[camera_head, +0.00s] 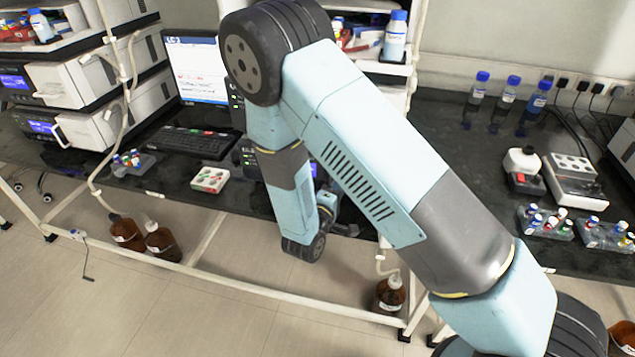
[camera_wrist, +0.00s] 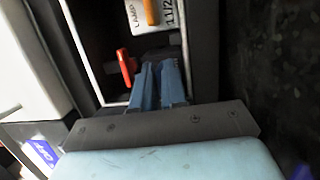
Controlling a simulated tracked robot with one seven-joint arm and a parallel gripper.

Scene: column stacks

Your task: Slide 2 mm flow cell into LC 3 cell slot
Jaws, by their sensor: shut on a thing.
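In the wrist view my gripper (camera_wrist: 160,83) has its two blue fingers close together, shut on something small. What they hold is almost wholly hidden between them, so I cannot make out the 2 mm flow cell's shape or label. The fingertips reach into the lower part of an open bay with a pale metal frame (camera_wrist: 84,50). A red handle (camera_wrist: 127,66) stands just left of the fingertips. I cannot read a number that marks this as LC 3, and the slot itself is hidden by the fingers. In the head view the arm hides the fingertips.
Above the fingertips is a white label plate (camera_wrist: 170,14) reading "LAMP", with an orange part (camera_wrist: 151,12). A dark wall closes the bay's right. In the head view a white and red tray (camera_head: 209,180) and a keyboard (camera_head: 191,142) lie left of my wrist.

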